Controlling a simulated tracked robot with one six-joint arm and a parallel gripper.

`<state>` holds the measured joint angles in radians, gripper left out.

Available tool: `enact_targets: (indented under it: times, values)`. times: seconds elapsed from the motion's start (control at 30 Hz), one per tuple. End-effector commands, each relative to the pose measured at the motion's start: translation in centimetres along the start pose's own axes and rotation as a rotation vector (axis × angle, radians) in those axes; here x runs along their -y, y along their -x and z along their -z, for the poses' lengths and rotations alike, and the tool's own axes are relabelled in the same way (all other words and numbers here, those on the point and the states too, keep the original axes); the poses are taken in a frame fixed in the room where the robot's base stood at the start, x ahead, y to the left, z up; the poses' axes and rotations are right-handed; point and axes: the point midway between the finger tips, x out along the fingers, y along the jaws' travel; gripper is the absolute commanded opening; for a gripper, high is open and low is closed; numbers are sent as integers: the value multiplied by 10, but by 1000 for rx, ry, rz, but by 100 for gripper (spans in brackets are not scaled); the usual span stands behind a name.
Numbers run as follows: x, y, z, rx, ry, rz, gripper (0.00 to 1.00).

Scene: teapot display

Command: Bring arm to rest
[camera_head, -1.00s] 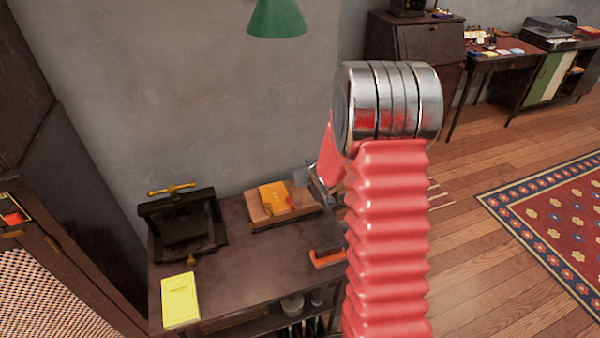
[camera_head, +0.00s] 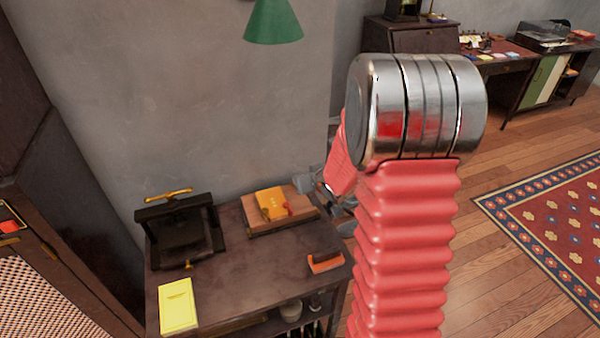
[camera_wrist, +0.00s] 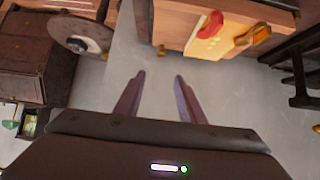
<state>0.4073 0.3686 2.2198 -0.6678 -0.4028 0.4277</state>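My arm, with red ribbed links and a banded metal joint, stands raised right of centre in the head view. My gripper (camera_wrist: 160,78) shows in the wrist view with its two fingers apart and nothing between them. In the head view the gripper is mostly hidden behind my arm, a grey part of it showing beyond the table's right edge. The table (camera_head: 240,290) stands below and left of the arm. The wrist view looks past the fingers at a grey wall, a wooden board and a yellow book.
On the table are a black press (camera_head: 180,232), a yellow booklet (camera_head: 177,306), an orange book (camera_head: 272,204) on a wooden board (camera_head: 262,228), and an orange-edged block (camera_head: 325,262). A green lamp (camera_head: 273,22) hangs above. Open floor and a patterned rug (camera_head: 560,215) lie right.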

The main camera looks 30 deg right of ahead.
Motion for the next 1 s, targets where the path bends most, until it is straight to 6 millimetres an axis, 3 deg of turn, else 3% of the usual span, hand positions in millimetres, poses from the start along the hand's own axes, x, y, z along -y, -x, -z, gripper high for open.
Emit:
enact_targets:
  times: [0.33,0.57,0.77,1.0]
  values:
    - [-4,0,-8,31,26,-15,36]
    - [-24,9,-59,217,31,-99,36]
    - [-32,48,-88,381,20,-174,36]
    - [-15,111,-96,522,6,-211,36]
